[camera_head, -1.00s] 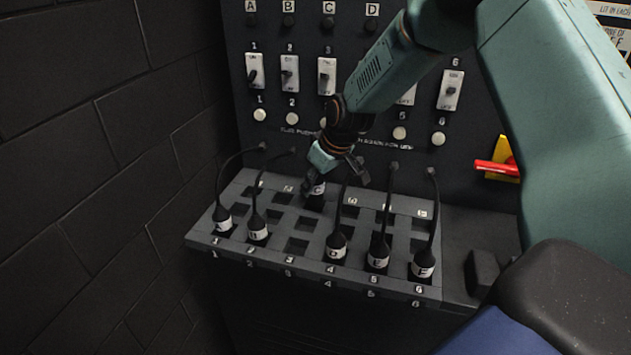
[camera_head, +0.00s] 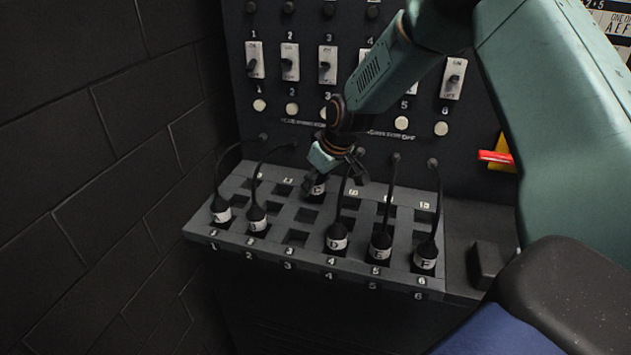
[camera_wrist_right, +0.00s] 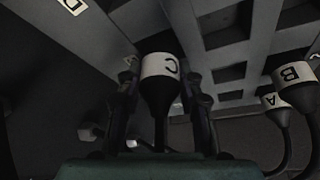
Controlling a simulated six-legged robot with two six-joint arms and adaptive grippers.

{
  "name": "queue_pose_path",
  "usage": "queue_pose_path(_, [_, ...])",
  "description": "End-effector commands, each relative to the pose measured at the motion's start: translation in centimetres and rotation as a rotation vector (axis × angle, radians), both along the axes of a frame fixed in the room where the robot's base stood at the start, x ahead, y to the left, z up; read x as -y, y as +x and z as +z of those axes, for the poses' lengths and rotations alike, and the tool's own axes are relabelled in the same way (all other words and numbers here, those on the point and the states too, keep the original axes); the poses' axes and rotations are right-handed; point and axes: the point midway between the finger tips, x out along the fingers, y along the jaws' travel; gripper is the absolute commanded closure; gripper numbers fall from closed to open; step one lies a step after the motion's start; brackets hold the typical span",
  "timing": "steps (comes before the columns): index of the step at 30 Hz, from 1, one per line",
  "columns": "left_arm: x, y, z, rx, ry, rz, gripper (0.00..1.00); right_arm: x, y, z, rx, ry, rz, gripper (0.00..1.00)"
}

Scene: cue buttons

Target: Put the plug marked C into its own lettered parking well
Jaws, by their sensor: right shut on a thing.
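The plug marked C (camera_head: 318,189) is black with a white lettered band. It stands at a well in the back row of the grey shelf (camera_head: 205,240). My right gripper (camera_head: 332,182) is shut on it from above; the wrist view shows the C band (camera_wrist_right: 160,66) between the two fingers (camera_wrist_right: 158,100). The lower end of plug C meets the shelf, but I cannot tell how deep it sits. The letter by its well is hidden by the gripper. My left gripper is not in view.
Plugs A (camera_head: 221,212), B (camera_head: 257,219), D (camera_head: 337,240), E (camera_head: 380,246) and F (camera_head: 426,258) stand in the front row with cords running to the panel. Front well 3 is empty. A red handle (camera_head: 495,157) is on the right, and a brick wall (camera_head: 110,180) is on the left.

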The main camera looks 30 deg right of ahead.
Motion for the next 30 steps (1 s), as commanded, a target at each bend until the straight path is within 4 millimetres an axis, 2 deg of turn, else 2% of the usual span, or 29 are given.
queue_pose_path(14, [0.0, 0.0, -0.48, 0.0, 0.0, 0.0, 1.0, 0.0, 0.03, -0.58, 0.001, 0.0, 0.0, 0.98])
queue_pose_path(15, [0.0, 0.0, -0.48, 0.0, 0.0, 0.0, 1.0, 0.0, 0.03, -0.58, 0.001, 0.0, 0.0, 0.61])
queue_pose_path(24, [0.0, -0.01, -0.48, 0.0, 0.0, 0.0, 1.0, 0.0, 0.01, -0.59, 0.0, 0.0, 0.0, 0.37])
queue_pose_path(30, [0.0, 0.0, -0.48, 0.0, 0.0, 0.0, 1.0, -0.01, 0.0, -0.6, 0.0, 0.0, 0.0, 0.37])
